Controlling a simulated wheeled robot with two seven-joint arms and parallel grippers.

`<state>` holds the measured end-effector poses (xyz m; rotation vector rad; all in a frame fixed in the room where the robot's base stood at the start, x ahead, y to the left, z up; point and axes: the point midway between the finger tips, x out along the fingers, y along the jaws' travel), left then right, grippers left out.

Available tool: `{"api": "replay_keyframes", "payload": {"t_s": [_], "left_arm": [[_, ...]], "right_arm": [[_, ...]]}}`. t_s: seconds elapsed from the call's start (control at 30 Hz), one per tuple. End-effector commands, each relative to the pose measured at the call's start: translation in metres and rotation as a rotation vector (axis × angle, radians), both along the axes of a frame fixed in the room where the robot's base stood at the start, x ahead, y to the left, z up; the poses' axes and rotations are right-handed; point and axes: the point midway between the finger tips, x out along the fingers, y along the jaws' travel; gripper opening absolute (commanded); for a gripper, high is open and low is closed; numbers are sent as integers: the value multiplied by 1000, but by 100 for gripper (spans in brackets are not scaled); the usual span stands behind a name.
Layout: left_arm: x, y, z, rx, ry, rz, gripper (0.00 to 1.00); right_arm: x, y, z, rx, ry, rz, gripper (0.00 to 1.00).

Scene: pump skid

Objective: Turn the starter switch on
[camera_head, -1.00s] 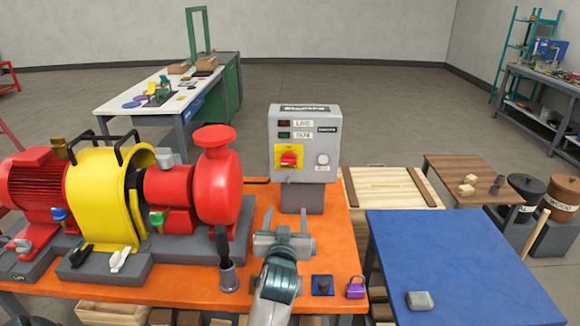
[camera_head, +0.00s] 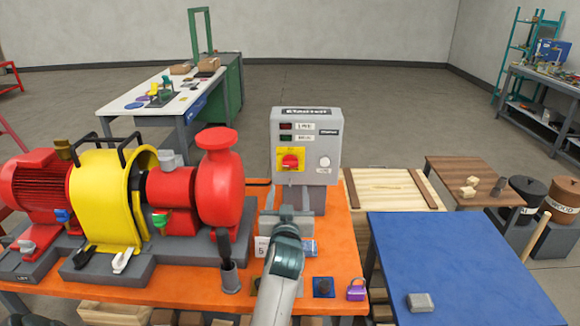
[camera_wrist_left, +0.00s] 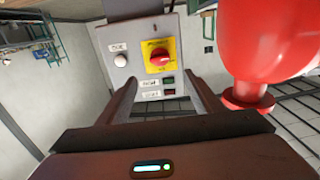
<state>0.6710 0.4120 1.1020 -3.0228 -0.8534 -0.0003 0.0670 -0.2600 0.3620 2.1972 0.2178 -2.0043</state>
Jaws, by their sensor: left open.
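The grey starter box (camera_head: 333,160) stands on a post at the back of the orange bench. Its red rotary switch (camera_head: 290,162) sits on a yellow plate, left of a white round button (camera_head: 324,162). My left gripper (camera_head: 287,212) is in front of the box, below the switch and apart from it. In the left wrist view its open jaws (camera_wrist_left: 162,88) face the box, with the red switch (camera_wrist_left: 159,58) showing beyond them, right of the white button (camera_wrist_left: 121,60). Nothing is between the jaws. My right gripper is not in view.
A red pump (camera_head: 218,180) with a yellow guard (camera_head: 100,195) fills the bench's left side. A blue table (camera_head: 460,260) is right.

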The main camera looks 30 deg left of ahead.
Motion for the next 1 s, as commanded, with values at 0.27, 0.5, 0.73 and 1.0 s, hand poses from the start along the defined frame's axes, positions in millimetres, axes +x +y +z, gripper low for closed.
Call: {"api": "replay_keyframes", "payload": {"t_s": [0.27,0.5,0.73,1.0], "left_arm": [[42,25,3,1,2,0,59],[75,46,3,1,2,0,59],[103,63,2,-1,1,0,59],[120,73,0,0,1,0,59]], "right_arm": [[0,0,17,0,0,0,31],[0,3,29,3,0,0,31],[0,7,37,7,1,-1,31],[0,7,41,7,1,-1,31]]}}
